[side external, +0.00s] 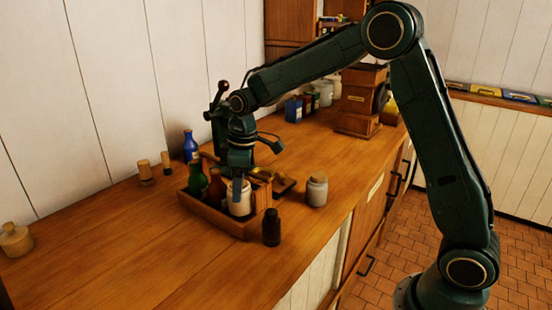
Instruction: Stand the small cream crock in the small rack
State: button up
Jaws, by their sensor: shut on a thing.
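The small cream crock (244,208) is at the right end of the small wooden rack (212,217), upright as far as I can see. My gripper (238,188) reaches down from above and is shut on the crock, with one finger in front of its side. The crock's lower part is behind the rack's front wall, so I cannot tell whether its base touches the rack floor. A green bottle (197,180) and a brown bottle (216,188) stand in the rack to the left of the crock.
A grey lidded jar (317,191) and a dark jar (271,228) stand right of the rack. A brass scale-like thing (284,184) is close by.

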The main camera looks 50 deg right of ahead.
jog(key=shift+f, duration=1.85)
jog(key=o, duration=1.1)
jog(key=shift+f, duration=0.15)
jog(key=r, duration=0.7)
jog(key=s+r, duration=0.1)
jog(key=r, duration=0.3)
jog(key=shift+d+r, duration=0.15)
jog(key=shift+d, duration=0.25)
jog(key=shift+r, duration=0.5)
jog(key=shift+s, duration=0.1)
